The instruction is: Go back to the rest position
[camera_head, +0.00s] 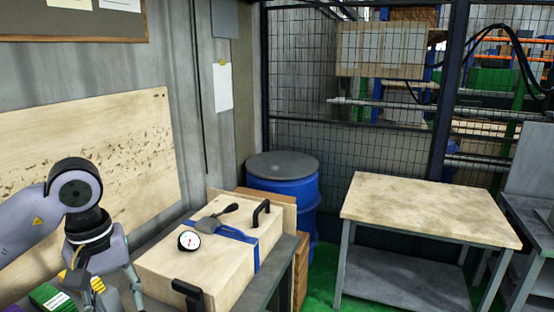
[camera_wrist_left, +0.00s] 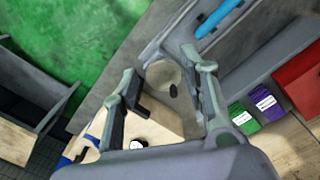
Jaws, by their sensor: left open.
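My left gripper (camera_head: 112,296) is at the lower left of the head view, pointing down, to the left of the wooden box. In the left wrist view my left gripper (camera_wrist_left: 165,85) has its two fingers wide apart, with nothing held between them. The wooden box (camera_head: 167,266), with black handles, stands on a grey table. A round white dial gauge (camera_head: 189,240) and a dark-handled tool (camera_head: 222,211) lie on the box, beside a blue strap. My right gripper is in neither view.
A green box (camera_wrist_left: 239,116) and a purple box (camera_wrist_left: 266,103) stand near the left gripper. A blue drum (camera_head: 290,186) stands behind the wooden box. A wood-topped table (camera_head: 430,208) with a clear top stands at right. Green floor lies between.

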